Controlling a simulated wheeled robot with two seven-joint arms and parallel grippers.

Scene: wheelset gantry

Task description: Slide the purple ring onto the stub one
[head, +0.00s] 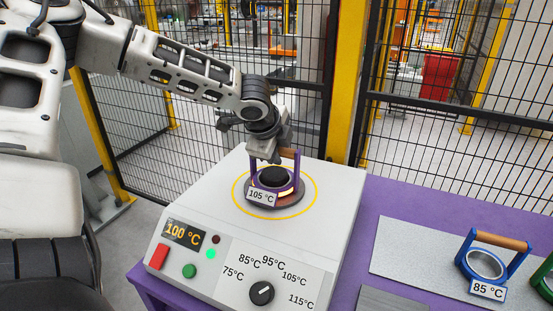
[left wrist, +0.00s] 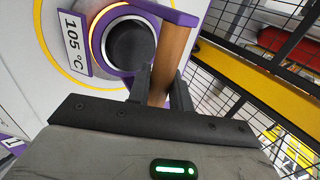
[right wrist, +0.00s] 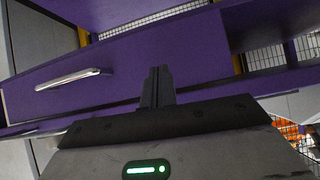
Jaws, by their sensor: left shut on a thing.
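The purple ring (head: 292,166) has a wooden handle and a white 105 °C tag. It sits on top of the white heater around its black round core, and its inner edge glows orange. My left gripper (head: 270,158) is above it, shut on the handle; the left wrist view shows the wooden handle (left wrist: 172,62) between the two fingers and the purple ring (left wrist: 98,62) beyond. My right gripper (right wrist: 157,88) is shut and empty in the right wrist view, in front of a purple surface with a metal handle. I cannot make out stub one in any view.
The white heater (head: 190,215) has a 100 °C display, buttons and a dial. A blue ring (head: 466,250) tagged 85 °C stands on a grey mat (head: 410,246) to the right, with a green ring (head: 544,281) at the edge. Yellow-posted fencing (head: 347,80) stands behind.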

